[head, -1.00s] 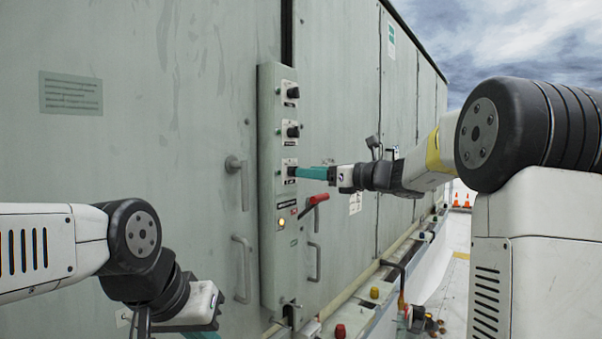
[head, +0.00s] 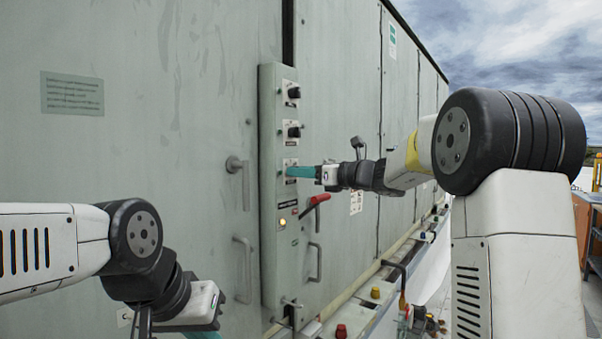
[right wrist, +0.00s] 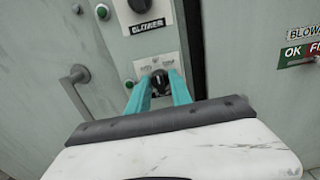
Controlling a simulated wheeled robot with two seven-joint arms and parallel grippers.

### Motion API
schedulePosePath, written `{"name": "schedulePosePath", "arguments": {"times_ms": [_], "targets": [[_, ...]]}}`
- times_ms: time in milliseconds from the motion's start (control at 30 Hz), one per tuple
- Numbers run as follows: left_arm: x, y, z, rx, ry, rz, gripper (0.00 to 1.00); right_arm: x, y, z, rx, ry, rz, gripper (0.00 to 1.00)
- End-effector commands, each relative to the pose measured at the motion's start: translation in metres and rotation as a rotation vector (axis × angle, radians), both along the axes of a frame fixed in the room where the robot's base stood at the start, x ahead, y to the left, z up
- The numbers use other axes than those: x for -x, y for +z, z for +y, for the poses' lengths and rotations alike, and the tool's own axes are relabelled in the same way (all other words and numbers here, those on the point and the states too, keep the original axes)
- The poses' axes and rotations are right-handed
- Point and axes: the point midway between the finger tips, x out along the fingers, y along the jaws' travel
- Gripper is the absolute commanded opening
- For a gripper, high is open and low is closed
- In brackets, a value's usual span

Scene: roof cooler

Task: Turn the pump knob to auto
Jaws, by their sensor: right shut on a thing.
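The narrow grey control panel (head: 268,225) stands on the cooler wall with three black knobs in a column. The lowest knob (right wrist: 160,80) sits below the one labelled BLOWER (right wrist: 146,5); its own label is hidden, and its pointer direction and plate marks are too small to read. My right gripper (head: 289,171) is at this lowest knob. In the right wrist view its teal fingers (right wrist: 160,90) are on either side of the knob, shut on it. My left gripper (head: 203,334) hangs low at the left, cut off by the bottom edge, its fingertips out of frame.
Door handles (head: 243,270) stick out beside the panel. A ledge with coloured caps (head: 375,292) runs along the wall's foot. A shelf (head: 592,230) stands far right.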

Motion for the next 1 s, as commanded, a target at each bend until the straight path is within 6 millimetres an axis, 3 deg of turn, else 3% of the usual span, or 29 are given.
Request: {"name": "schedulePosePath", "arguments": {"times_ms": [367, 1000], "targets": [[0.0, 0.0, 0.0, 0.0, 0.0, 0.0, 0.0, -0.0003, -0.0004, -0.001, 0.063, -0.002, -0.084, 0.0], [0.0, 0.0, 0.0, 0.0, 0.0, 0.0, 0.0, 0.0, -0.001, -0.0005, 0.365, -0.001, -0.499, 0.0]]}}
